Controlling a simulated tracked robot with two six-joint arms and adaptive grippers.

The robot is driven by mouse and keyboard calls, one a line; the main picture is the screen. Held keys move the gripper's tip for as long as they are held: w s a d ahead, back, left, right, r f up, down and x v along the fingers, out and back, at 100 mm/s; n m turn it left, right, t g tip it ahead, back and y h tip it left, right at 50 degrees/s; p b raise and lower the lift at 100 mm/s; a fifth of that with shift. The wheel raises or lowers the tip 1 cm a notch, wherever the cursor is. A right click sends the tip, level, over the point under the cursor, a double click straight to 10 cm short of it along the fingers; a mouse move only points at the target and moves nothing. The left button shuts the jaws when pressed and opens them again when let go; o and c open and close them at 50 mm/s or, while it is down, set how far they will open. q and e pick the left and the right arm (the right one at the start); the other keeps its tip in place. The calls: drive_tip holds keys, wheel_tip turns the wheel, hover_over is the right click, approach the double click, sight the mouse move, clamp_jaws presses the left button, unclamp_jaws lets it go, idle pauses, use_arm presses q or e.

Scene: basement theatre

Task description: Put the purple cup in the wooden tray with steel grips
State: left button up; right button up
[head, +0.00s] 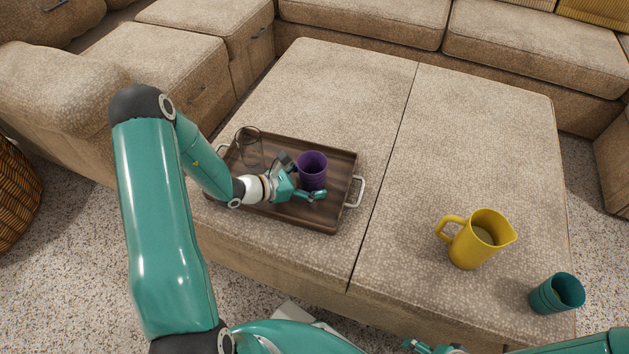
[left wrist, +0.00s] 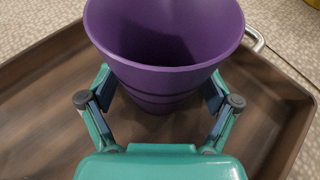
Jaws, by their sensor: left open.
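The purple cup (head: 312,171) stands upright inside the wooden tray with steel grips (head: 325,216), right of the tray's middle. The tray lies on the beige ottoman. My left gripper (head: 302,180) is open, with its fingers on either side of the cup. In the left wrist view the purple cup (left wrist: 165,50) fills the upper middle, and the open fingers (left wrist: 158,100) flank its lower body. The tray floor (left wrist: 40,100) shows around it. My right gripper (head: 430,348) shows only partly at the bottom edge, and its jaw state is unclear.
A clear glass (head: 249,148) stands at the tray's left side. A yellow pitcher (head: 480,240) and a teal cup (head: 557,294) stand on the ottoman (head: 480,130) at the right. The ottoman's far part is clear. A beige sofa (head: 350,22) surrounds it.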

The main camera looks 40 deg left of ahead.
use_arm(q)
drive_tip(key=shift+r, duration=0.2)
drive_tip(key=p+v, duration=0.3)
drive_tip(key=v, duration=0.9)
drive_tip(key=shift+f, duration=0.1)
drive_tip(key=shift+a, duration=0.1)
drive_tip(key=shift+s, duration=0.1)
